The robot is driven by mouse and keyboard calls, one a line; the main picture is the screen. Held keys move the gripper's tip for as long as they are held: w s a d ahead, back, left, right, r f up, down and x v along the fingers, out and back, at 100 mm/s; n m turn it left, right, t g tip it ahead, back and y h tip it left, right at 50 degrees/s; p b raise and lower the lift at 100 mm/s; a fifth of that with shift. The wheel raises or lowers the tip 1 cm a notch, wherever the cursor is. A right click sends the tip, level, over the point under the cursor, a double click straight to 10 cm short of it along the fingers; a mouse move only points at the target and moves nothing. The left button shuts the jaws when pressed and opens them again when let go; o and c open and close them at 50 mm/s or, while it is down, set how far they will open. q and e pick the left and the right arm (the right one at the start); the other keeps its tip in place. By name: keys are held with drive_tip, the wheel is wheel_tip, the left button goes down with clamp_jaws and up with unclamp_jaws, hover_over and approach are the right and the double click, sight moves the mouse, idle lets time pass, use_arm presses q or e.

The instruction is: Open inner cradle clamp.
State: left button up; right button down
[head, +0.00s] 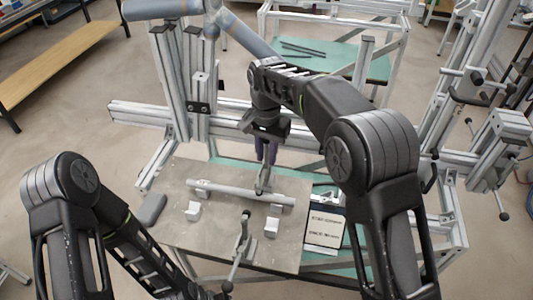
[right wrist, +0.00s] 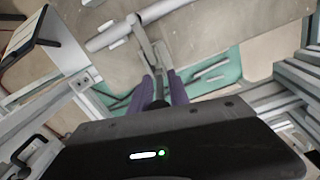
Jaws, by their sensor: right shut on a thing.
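In the head view my right gripper (head: 266,152) reaches down over the grey plate, its purple fingers shut on the upright handle of a metal clamp (head: 264,181). This clamp stands at a light grey tube (head: 225,190) lying across the plate. In the right wrist view the purple fingers (right wrist: 160,92) close around the handle end, and the clamp's metal arms (right wrist: 148,45) run up to the tube (right wrist: 108,38). A second clamp (head: 243,235) with a long handle stands nearer me.
The plate (head: 175,200) also bears two small light blocks (head: 192,211) (head: 271,227). Aluminium frame beams (head: 140,115) run behind the plate, with uprights on both sides.

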drive_tip(key=shift+w, duration=0.15)
idle(0.8)
drive_tip(key=shift+w+d+g, duration=0.1)
drive_tip(key=shift+w+g, duration=0.1)
drive_tip(key=shift+g, duration=0.5)
use_arm(q)
drive_tip(key=shift+c, duration=0.4)
